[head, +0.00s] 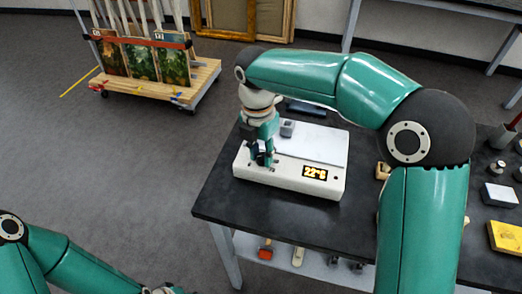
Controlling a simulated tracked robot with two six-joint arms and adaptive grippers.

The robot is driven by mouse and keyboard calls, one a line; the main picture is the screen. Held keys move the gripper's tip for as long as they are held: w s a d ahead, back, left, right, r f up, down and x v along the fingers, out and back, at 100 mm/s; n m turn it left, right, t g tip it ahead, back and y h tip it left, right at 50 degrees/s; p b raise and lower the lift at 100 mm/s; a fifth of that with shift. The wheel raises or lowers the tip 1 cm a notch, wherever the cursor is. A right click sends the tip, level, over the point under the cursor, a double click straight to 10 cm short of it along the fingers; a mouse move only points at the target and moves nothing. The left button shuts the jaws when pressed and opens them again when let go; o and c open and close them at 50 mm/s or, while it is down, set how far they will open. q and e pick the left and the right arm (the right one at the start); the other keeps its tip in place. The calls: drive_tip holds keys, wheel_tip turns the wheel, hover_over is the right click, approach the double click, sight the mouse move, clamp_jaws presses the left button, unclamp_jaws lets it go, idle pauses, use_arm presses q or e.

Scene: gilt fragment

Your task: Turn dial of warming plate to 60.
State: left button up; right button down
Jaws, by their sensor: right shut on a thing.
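The warming plate (283,183) is a white box with a pale flat top, standing on the dark workbench. Its display (315,173) reads 22°C in yellow digits. My right gripper (262,160) points down at the left part of the plate's front. It is shut on the dial, which the fingers hide, so I cannot read the dial's setting. A small grey block (287,128) sits on the plate's top at the back left. My left arm shows at the bottom left; its gripper is out of the frame.
The workbench (225,195) holds a white block (499,195) and a yellow block (506,237) at the right. Beneath it is a shelf with a red-headed tool (265,250). A wooden cart (204,76) with paintings stands at the back left. The floor between is clear.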

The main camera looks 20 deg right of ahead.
drive_tip(key=m+p, duration=0.1)
drive_tip(key=m, duration=0.2)
drive_tip(key=shift+w+r+p, duration=0.1)
drive_tip(key=shift+r+p, duration=0.05)
drive_tip(key=shift+p, duration=0.15)
drive_tip(key=m+p, duration=0.1)
drive_tip(key=m, duration=0.8)
drive_tip(key=shift+w+y+p, duration=0.1)
drive_tip(key=shift+y+p, duration=0.2)
drive_tip(key=m, duration=0.5)
drive_tip(key=shift+d, duration=0.15)
drive_tip(key=m, duration=0.4)
drive_tip(key=shift+m+y+b, duration=0.3)
drive_tip(key=m+b, duration=0.1)
drive_tip(key=m, duration=0.4)
drive_tip(key=shift+t, duration=0.4)
drive_tip(key=m, duration=0.4)
drive_tip(key=shift+d+m+b, duration=0.1)
drive_tip(key=shift+m+b, duration=0.25)
drive_tip(key=shift+m, duration=0.05)
drive_tip(key=m+b, duration=0.1)
drive_tip(key=m, duration=0.3)
drive_tip(key=shift+m, duration=0.3)
